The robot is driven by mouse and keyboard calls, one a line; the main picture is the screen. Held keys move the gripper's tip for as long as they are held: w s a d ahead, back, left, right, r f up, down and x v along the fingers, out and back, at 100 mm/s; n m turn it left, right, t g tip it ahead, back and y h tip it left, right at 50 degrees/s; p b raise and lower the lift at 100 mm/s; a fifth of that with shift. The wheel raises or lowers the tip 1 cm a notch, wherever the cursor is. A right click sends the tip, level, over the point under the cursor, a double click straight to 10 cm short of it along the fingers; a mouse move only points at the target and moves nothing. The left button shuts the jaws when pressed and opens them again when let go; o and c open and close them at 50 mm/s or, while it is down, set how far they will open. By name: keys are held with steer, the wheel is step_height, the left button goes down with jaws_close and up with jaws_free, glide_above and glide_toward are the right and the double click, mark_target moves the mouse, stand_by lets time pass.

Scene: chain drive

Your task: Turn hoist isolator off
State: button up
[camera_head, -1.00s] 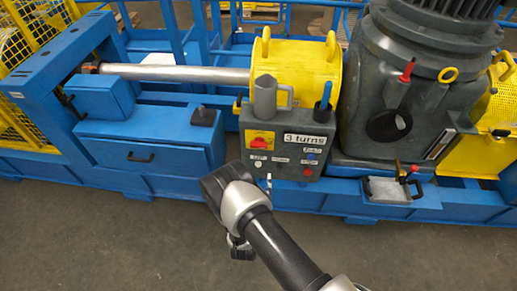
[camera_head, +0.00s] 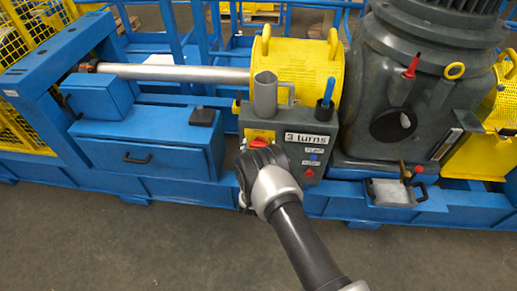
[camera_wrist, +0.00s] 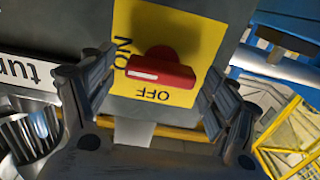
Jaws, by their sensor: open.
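The hoist isolator is a red rotary handle (camera_wrist: 160,74) on a yellow plate (camera_wrist: 190,25) marked ON and OFF. In the wrist view the handle lies roughly level, ON is to its left and OFF below it. Its near face has a white strip at the left. In the head view the red handle (camera_head: 259,142) shows just above my gripper (camera_head: 260,162), on the left of a grey control box (camera_head: 295,178). In the wrist view my gripper (camera_wrist: 159,72) is open, one finger on each side of the handle, with gaps showing between.
The box carries a "3 turns" label (camera_head: 307,138) and small buttons to the right. A grey mug-like holder (camera_head: 265,95) and a blue-handled tool (camera_head: 325,103) stand on top. A blue cabinet (camera_head: 150,150) is at left, a dark gear unit (camera_head: 390,95) at right.

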steer(key=c, duration=1.1)
steer(key=shift+o, duration=0.2)
steer(key=shift+n, duration=0.3)
steer(key=n, duration=0.3)
steer(key=shift+a+n, duration=0.1)
steer(key=shift+n, duration=0.3)
steer(key=n, duration=0.4)
steer(key=shift+f+n, duration=0.1)
steer(key=shift+n, duration=0.2)
steer(key=n, duration=0.4)
steer(key=shift+a, duration=0.1)
steer(key=shift+f+n, duration=0.15)
steer(key=shift+n, duration=2.25)
